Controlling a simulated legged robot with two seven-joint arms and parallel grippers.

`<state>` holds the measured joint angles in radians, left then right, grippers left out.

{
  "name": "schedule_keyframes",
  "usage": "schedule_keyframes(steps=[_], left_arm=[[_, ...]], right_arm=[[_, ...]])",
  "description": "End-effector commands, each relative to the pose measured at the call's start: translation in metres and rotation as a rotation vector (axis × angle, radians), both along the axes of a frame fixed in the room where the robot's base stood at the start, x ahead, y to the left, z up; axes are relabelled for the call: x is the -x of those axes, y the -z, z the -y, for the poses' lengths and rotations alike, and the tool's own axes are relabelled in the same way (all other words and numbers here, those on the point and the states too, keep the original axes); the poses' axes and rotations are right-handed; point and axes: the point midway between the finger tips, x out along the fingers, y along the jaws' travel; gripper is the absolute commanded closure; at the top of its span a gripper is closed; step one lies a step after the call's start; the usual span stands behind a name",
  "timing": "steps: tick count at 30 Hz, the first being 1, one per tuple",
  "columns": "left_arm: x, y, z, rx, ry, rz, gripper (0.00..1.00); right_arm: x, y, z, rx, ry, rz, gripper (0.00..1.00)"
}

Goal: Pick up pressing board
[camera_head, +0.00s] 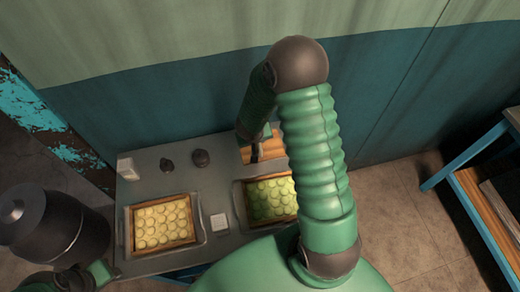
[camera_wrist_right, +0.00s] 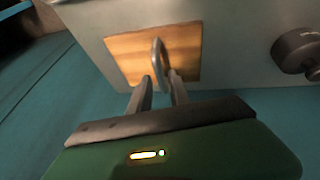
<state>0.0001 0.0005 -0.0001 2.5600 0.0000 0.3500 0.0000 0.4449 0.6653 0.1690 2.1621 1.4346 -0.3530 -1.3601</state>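The pressing board (camera_wrist_right: 190,42) is a flat square wooden board with an upright metal handle (camera_wrist_right: 157,58), lying on the grey table. In the head view the board (camera_head: 270,147) lies behind the right tray, partly hidden by my right arm. My right gripper (camera_wrist_right: 160,76) is open, with its two fingers on either side of the handle's near end; a gap shows around the handle. In the head view this gripper (camera_head: 255,155) is small above the board. Part of my left arm shows at the bottom left, but its fingers cannot be made out.
The left tray (camera_head: 128,232) and right tray (camera_head: 240,205) hold several round pale pieces; the right ones look greenish. A white block (camera_head: 219,223) lies between them. Two dark knobs (camera_head: 200,158) and a white box (camera_head: 127,168) are at the back. A dark cylinder (camera_head: 40,225) stands left.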

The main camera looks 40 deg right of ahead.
Motion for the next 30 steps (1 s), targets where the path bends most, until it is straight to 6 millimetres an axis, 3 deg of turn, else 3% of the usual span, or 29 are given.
schedule_keyframes(steps=[10, 17, 22, 30], left_arm=[[0.0, 0.022, 0.0, 0.0, 0.0, 0.0, 0.64], [0.0, 0.02, 0.0, 0.0, 0.0, 0.001, 0.64], [0.0, 0.02, 0.0, 0.0, 0.0, 0.001, 0.64], [0.0, 0.02, 0.0, 0.0, 0.0, 0.001, 0.64]], right_arm=[[-0.018, 0.045, 0.017, 0.0, 0.001, 0.001, 0.77], [-0.019, 0.045, 0.019, -0.001, -0.001, 0.002, 0.77], [-0.019, 0.045, 0.018, -0.001, -0.001, 0.002, 1.0], [-0.019, 0.045, 0.019, 0.0, -0.001, 0.001, 1.0]])
